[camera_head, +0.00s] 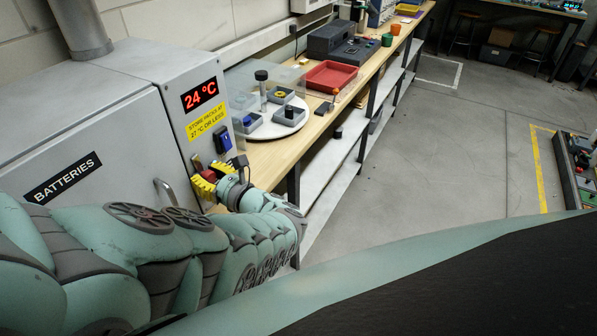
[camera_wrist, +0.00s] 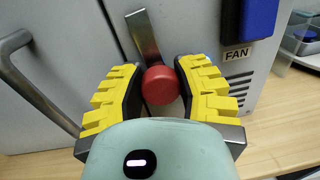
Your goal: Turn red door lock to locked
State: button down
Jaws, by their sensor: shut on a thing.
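The red door lock (camera_wrist: 162,86) is a round red knob on the end of a metal lever (camera_wrist: 143,36), on the front of the grey battery cabinet (camera_head: 110,130). In the wrist view the lever runs from the knob up and slightly left, tilted from upright. My gripper (camera_wrist: 160,82) is shut on the red knob, with one yellow-and-black finger on each side of it. In the head view my gripper (camera_head: 212,182) is at the cabinet's right part, below the yellow label; it hides most of the lock there.
A blue switch (camera_wrist: 261,18) labelled FAN is just right of the lock. A metal door handle (camera_wrist: 32,75) stands to the left. The wooden bench (camera_head: 268,160) begins right of the cabinet, with a white turntable (camera_head: 262,132) and a red tray (camera_head: 331,76) on it.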

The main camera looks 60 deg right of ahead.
jog(key=n+b, duration=0.2)
jog(key=n, duration=0.2)
jog(key=shift+a+f+n+t+b, duration=0.1)
jog(key=shift+f+n+t+b, duration=0.05)
jog(key=shift+n+t+b, duration=0.2)
jog(key=n+b, duration=0.4)
jog(key=n, duration=0.1)
jog(key=shift+f, duration=0.15)
jog(key=n+y+b, duration=0.1)
jog(key=n+b, duration=0.4)
jog(key=b, duration=0.2)
jog(key=shift+n, duration=0.25)
jog(key=shift+n+b, duration=0.9)
jog(key=shift+b, duration=0.25)
jog(key=shift+r+n+y+b, duration=0.2)
jog(key=shift+n+y+b, duration=0.1)
jog(key=shift+n+b, duration=0.2)
jog(key=c, duration=0.6)
grip_release()
